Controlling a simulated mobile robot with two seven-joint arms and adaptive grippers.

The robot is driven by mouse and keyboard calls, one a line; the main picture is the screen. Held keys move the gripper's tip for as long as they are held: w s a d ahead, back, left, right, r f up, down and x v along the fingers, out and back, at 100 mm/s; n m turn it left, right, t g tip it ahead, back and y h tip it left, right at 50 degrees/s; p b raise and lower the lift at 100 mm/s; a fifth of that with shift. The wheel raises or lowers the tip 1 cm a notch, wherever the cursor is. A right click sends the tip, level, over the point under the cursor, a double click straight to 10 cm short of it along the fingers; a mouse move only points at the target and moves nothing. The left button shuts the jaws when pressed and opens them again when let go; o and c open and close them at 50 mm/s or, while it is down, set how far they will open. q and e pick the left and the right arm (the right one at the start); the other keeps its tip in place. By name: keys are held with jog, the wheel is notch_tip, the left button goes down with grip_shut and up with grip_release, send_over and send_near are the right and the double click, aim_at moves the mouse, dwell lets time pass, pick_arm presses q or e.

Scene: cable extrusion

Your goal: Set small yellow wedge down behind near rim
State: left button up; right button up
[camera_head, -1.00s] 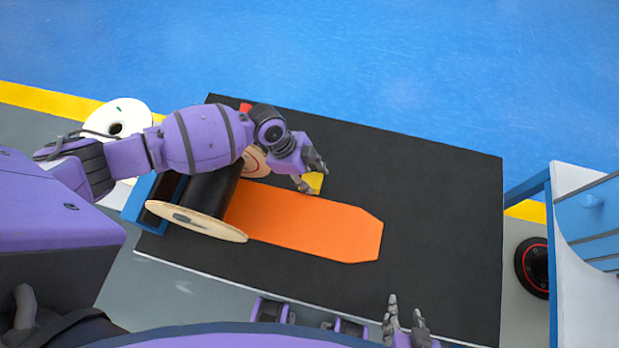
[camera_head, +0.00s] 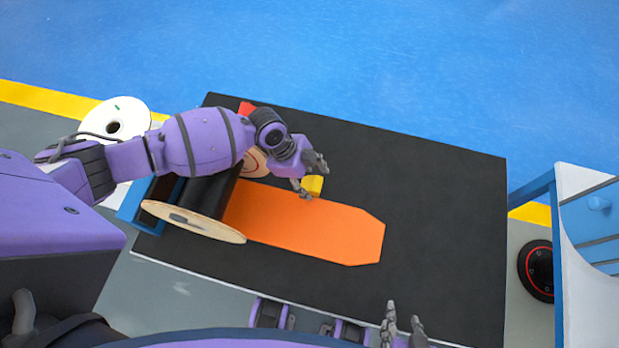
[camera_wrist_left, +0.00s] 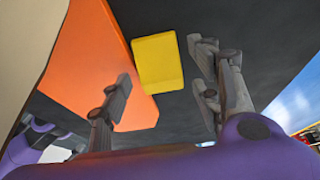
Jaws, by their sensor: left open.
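The small yellow wedge (camera_head: 314,184) lies on the black platform, against or just beside the far edge of the orange ramp (camera_head: 310,228). My left gripper (camera_head: 311,179) is open, with its fingers on either side of the wedge. In the left wrist view the wedge (camera_wrist_left: 158,62) sits between the spread fingers (camera_wrist_left: 165,95), with gaps on both sides. The cable spool lies on its side at the left; its near rim (camera_head: 194,222) is a wooden disc, and its far rim (camera_head: 252,163) is partly hidden by my left arm. My right gripper (camera_head: 404,328) is open and empty at the bottom.
A red piece (camera_head: 246,107) shows behind my left arm, partly hidden. A white reel (camera_head: 114,121) stands at the left, off the black platform (camera_head: 440,210). A blue-and-white unit (camera_head: 586,230) stands at the right. The platform's right half is clear.

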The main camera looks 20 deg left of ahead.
jog(key=shift+w+d+r+p, duration=0.1)
jog(key=shift+r+p, duration=0.4)
pick_arm(q)
jog(key=v, duration=1.2)
